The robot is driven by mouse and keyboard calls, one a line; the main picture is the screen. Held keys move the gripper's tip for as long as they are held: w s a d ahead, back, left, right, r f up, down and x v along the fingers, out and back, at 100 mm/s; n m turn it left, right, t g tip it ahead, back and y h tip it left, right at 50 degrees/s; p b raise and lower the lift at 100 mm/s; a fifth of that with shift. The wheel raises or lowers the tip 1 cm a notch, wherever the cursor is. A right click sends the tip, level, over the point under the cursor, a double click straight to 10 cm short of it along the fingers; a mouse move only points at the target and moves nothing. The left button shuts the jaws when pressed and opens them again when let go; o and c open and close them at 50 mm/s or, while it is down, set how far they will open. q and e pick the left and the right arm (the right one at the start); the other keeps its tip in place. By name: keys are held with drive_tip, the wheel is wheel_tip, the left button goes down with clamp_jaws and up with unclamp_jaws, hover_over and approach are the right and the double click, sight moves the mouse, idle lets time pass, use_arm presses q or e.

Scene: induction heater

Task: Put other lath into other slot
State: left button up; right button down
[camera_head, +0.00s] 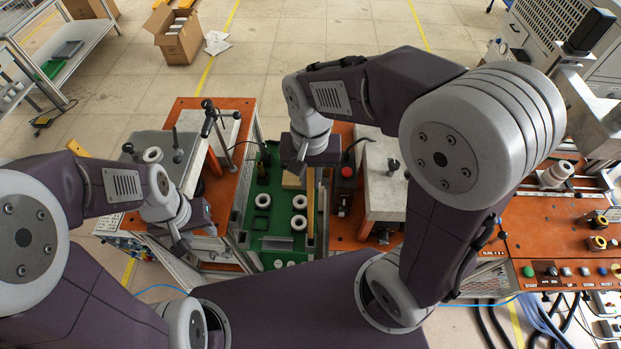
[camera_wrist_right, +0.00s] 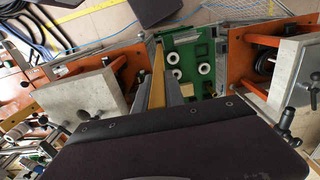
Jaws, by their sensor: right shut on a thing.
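A yellow lath (camera_head: 311,203) is in my right gripper (camera_head: 316,205), upright over the right part of the green tray area. In the right wrist view the lath (camera_wrist_right: 158,72) stands between the two grey fingers of that gripper (camera_wrist_right: 159,85), which are shut on it. A yellow bar end (camera_head: 77,148) shows behind my left arm; I cannot tell whether it is a lath. My left gripper (camera_head: 184,243) is low at the left, by the left orange station, and its finger gap is not clear. I cannot make out a slot; my arms hide parts of the stations.
A green tray (camera_head: 272,244) with several white rings lies between the left orange station (camera_head: 220,150) and the right station's grey block (camera_head: 383,180). A red button box (camera_head: 346,178) stands near the right gripper. A control panel (camera_head: 570,270) is at the right.

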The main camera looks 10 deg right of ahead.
sight(311, 171)
wheel_tip(311, 171, up, 3)
drive_tip(key=shift+s+r+p, duration=0.1)
drive_tip(key=shift+r+p, duration=0.05)
drive_tip(key=shift+p, duration=1.05)
wheel_tip(311, 171, up, 3)
drive_tip(key=p, duration=0.2)
drive_tip(key=shift+p, duration=0.4)
